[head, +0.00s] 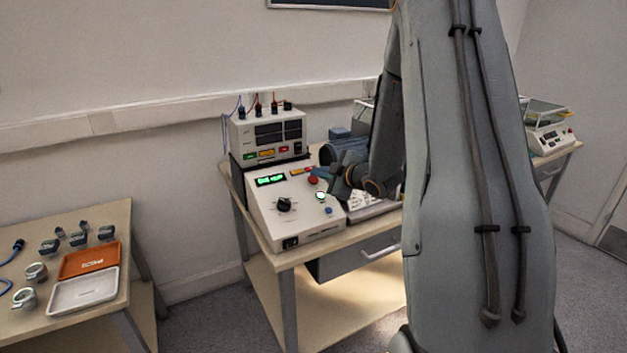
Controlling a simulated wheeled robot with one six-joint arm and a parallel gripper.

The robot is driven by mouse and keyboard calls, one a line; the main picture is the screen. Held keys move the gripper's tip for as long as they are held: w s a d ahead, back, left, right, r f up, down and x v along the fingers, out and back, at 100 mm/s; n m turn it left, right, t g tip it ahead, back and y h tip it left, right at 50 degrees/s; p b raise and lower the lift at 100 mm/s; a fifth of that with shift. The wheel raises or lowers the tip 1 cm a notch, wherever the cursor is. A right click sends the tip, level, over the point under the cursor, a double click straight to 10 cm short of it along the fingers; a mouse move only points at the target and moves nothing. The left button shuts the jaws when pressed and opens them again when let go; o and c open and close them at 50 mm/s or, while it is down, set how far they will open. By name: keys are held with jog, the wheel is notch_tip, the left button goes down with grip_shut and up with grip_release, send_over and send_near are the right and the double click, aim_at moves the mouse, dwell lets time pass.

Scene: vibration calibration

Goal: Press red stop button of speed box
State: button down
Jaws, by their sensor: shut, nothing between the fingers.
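The speed box (262,210) is a white console with a sloped front, standing on the middle table. It has a lit green display (270,180), a black knob (284,205) and several buttons. The red stop button (313,180) is on the right part of its panel, above a glowing green button (320,195) and a blue button (328,211). My gripper (318,172) is shut and empty, its tips close by the red button at its upper right. I cannot tell whether they touch it.
A white instrument with dark displays (270,134) and cables stands behind the speed box. My arm hides much of the table's right side. A scale-like device (550,138) is at the far right. On the left table (115,280) are an orange tray (90,260) and a white tray (83,292).

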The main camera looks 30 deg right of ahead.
jog(key=shift+f, duration=0.1)
jog(key=shift+w+f+b, duration=0.15)
jog(key=shift+f+b, duration=0.15)
jog(key=shift+w+f, duration=0.15)
jog(key=shift+f, duration=0.15)
dwell(0.8)
dwell(0.3)
jog(key=shift+s+r+p, duration=0.35)
jog(key=shift+r, duration=0.35)
jog(key=r+p, duration=0.1)
jog(key=s+r+p, duration=0.1)
jog(key=r, duration=0.1)
jog(key=s+r+p, duration=0.1)
jog(key=shift+r+p, duration=0.25)
jog(key=shift+p, duration=0.05)
dwell(0.7)
